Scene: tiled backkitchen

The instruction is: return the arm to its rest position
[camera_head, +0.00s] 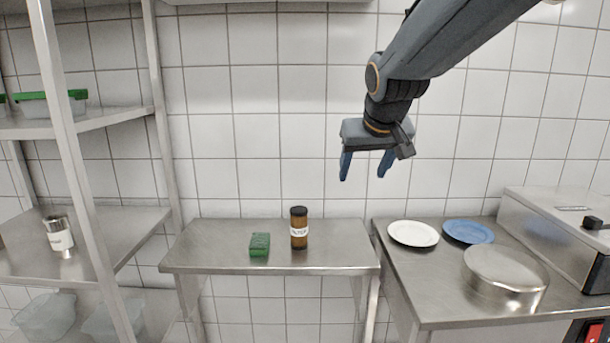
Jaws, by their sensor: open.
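My gripper (366,166) hangs from my arm in the upper right of the head view, fingers pointing down. Its two blue fingers are apart, with nothing between them. It is in the air in front of the tiled wall, well above the level of the steel tables. It touches nothing that I can see.
A steel table (210,256) holds a green sponge (260,245) and a brown jar (299,230). The right counter (413,283) bears a white plate (414,233), a blue plate (468,232), a round metal container (505,268) and a steel appliance (560,229). A shelf rack (155,95) stands left.

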